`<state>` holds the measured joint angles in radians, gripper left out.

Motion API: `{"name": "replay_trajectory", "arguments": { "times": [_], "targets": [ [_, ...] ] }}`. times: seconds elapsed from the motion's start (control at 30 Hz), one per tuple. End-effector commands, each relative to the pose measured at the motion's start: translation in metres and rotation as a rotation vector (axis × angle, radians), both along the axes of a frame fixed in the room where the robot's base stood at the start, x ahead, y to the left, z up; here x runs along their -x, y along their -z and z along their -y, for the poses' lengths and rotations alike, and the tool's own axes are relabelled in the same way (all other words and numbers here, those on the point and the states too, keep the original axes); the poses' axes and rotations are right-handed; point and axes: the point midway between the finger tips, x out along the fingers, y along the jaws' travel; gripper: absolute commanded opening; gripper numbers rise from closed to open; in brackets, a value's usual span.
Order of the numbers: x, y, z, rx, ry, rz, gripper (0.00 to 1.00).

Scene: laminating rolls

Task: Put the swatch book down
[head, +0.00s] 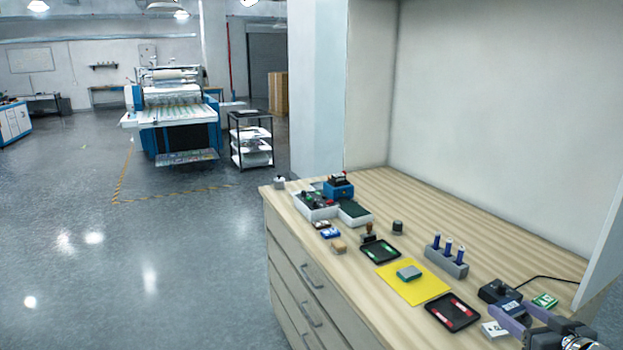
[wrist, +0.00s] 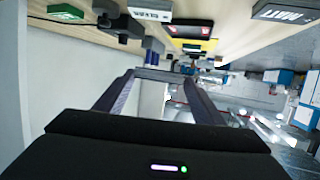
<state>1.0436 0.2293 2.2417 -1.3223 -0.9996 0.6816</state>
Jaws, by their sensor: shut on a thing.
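My gripper (head: 511,306) is at the lower right of the head view, over the near right part of the wooden counter. In the wrist view my gripper (wrist: 161,76) has its two fingers reaching forward, with a narrow grey piece (wrist: 160,74) between the tips. I take this piece for the swatch book, seen edge on and mostly hidden. It looks clear of the counter. In the head view I cannot make it out clearly from the fingers and the labelled boxes behind them.
The counter holds a yellow sheet (head: 435,290) with a grey-green block (head: 409,272), a black tray (head: 453,312) with red pieces, a pen holder (head: 446,261), a black corded device (head: 499,290), a green box (head: 544,300) and a white box (head: 495,330). Its back right is bare.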

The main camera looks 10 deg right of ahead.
Motion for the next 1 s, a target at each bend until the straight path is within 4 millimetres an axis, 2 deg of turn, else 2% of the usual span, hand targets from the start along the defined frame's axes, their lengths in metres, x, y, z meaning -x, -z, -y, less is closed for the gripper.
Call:
{"name": "replay_trajectory", "arguments": {
  "times": [0.13, 0.37, 0.67, 1.0],
  "targets": [
    [-0.011, -0.004, 0.014, -0.002, 0.112, 0.000, 0.41],
    [-0.038, -0.002, 0.005, -0.002, 0.212, -0.001, 0.41],
    [-0.072, 0.009, -0.031, -0.002, 0.270, -0.002, 0.41],
    [-0.105, 0.027, -0.094, -0.001, 0.280, -0.003, 0.41]
  ]
}}
